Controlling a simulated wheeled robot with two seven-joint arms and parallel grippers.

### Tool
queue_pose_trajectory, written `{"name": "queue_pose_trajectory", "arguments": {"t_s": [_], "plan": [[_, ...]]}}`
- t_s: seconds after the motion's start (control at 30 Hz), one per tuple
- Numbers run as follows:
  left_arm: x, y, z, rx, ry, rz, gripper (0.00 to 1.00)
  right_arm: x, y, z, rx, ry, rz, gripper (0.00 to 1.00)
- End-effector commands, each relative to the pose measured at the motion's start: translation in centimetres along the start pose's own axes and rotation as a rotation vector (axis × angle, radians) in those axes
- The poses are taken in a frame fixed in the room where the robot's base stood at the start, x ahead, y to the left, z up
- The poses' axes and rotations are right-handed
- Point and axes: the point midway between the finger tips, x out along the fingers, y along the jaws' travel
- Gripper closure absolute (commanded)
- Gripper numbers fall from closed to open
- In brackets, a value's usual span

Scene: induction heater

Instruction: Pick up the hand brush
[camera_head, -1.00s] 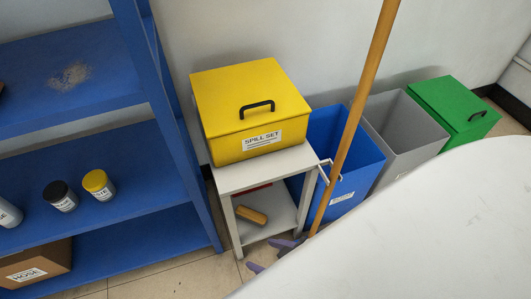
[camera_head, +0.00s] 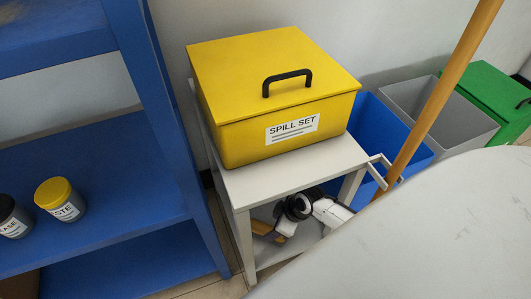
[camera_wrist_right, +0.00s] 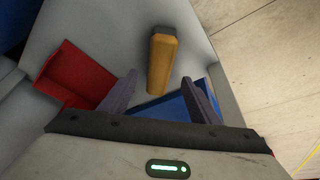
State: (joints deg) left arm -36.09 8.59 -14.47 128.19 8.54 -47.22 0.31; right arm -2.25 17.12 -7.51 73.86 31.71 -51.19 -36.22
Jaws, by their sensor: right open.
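The hand brush (camera_wrist_right: 162,60), seen as a yellow-brown wooden piece, lies on the lower shelf of the small grey stand. In the head view only part of the brush (camera_head: 262,229) shows beside my right arm. My right gripper (camera_wrist_right: 158,80) is open, with its two purple fingers on either side of the near part of the wooden piece. I cannot tell whether they touch it. A blue piece (camera_wrist_right: 174,106) shows between the fingers, and I cannot tell whether it belongs to the brush. My left gripper is out of view.
A red dustpan-like object (camera_wrist_right: 72,76) lies beside the brush. The yellow spill set box (camera_head: 270,95) stands on the grey stand's top (camera_head: 285,178). A blue shelf (camera_head: 165,130) is at the left, bins at the right, and a long wooden handle (camera_head: 440,100) leans nearby.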

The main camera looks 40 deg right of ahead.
Motion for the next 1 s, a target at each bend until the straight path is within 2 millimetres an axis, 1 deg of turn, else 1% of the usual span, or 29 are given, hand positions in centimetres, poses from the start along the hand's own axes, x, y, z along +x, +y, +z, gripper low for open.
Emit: {"name": "queue_pose_trajectory", "arguments": {"t_s": [0.03, 0.17, 0.33, 0.37, 0.43, 0.53, 0.77, 0.8, 0.87, 1.0], "plan": [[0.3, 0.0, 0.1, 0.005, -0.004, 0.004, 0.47, 0.6, 0.0, 0.0, 0.000, 0.001, 0.000, 0.44], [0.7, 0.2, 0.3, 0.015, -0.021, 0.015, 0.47, 1.5, 0.0, 0.1, 0.000, 0.000, 0.000, 0.44], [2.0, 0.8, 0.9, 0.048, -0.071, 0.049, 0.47, 4.2, 0.1, 0.5, 0.000, 0.002, 0.001, 0.44], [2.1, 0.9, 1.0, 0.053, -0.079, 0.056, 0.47, 4.6, 0.1, 0.5, 0.000, 0.002, 0.001, 0.44], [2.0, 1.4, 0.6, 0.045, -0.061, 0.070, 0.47, 5.4, 0.1, 0.5, 0.000, 0.001, 0.001, 0.44], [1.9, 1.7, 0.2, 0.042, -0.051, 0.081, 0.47, 6.0, 0.1, 0.4, 0.001, 0.001, 0.001, 0.44], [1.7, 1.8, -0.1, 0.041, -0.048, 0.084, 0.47, 5.9, 0.1, 0.3, 0.000, 0.001, 0.002, 0.44], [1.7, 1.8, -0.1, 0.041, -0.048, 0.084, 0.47, 5.9, 0.1, 0.3, 0.000, 0.001, 0.002, 0.47], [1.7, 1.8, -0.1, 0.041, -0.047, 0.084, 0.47, 5.9, 0.1, 0.3, 0.000, 0.001, 0.002, 0.57], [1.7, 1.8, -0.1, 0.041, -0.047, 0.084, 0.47, 5.9, 0.1, 0.3, 0.000, 0.000, 0.002, 0.81]]}}
